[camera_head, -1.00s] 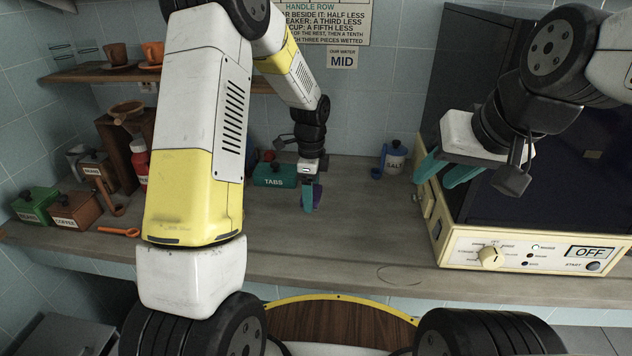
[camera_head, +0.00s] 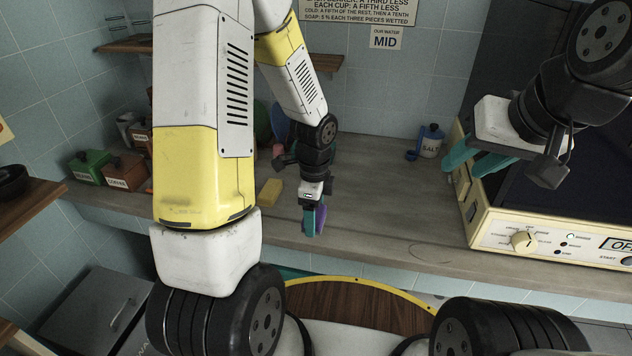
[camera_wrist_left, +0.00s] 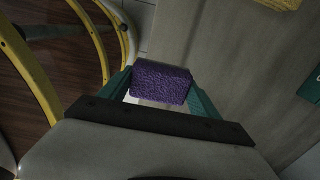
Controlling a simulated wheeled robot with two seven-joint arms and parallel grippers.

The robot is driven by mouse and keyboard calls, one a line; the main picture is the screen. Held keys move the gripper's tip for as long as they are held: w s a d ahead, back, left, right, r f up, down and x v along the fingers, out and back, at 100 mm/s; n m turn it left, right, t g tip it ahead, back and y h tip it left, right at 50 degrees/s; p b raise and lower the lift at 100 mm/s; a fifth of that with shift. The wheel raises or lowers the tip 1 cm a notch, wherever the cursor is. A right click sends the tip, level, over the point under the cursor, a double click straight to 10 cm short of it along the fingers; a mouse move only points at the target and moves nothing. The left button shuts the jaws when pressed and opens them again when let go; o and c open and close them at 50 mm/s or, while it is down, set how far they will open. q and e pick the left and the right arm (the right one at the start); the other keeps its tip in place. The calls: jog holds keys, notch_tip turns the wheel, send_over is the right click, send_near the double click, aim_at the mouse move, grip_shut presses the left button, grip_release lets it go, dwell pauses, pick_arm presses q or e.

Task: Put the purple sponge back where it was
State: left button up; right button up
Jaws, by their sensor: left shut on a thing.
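The purple sponge (camera_wrist_left: 161,82) is a small block with a rough surface, held between the teal fingers of my left gripper (camera_wrist_left: 160,90) in the left wrist view. In the head view the left gripper (camera_head: 314,220) points down over the front part of the counter, and the sponge (camera_head: 320,218) shows as a purple patch at its fingers. The left gripper is shut on the sponge. My right gripper (camera_head: 478,158) is at the right beside the cream machine, its teal fingers apart with nothing seen between them.
A yellow sponge (camera_head: 269,192) lies on the counter (camera_head: 375,205) left of my left gripper. Green (camera_head: 90,166) and brown (camera_head: 124,171) boxes are at the left. The cream machine (camera_head: 500,234) blocks the right. The middle counter is clear.

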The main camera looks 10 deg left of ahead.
pick_arm(q)
jog(key=w+a, duration=0.1)
jog(key=w, duration=0.3)
jog(key=w+a, duration=0.2)
jog(key=w, duration=0.2)
jog(key=w+a+f, duration=0.1)
jog(key=w, duration=0.3)
jog(key=shift+w+a+f, duration=0.1)
jog(key=shift+a, duration=0.05)
jog(key=shift+f, duration=1.75)
jog(key=shift+f, duration=0.1)
jog(key=o, duration=1.3)
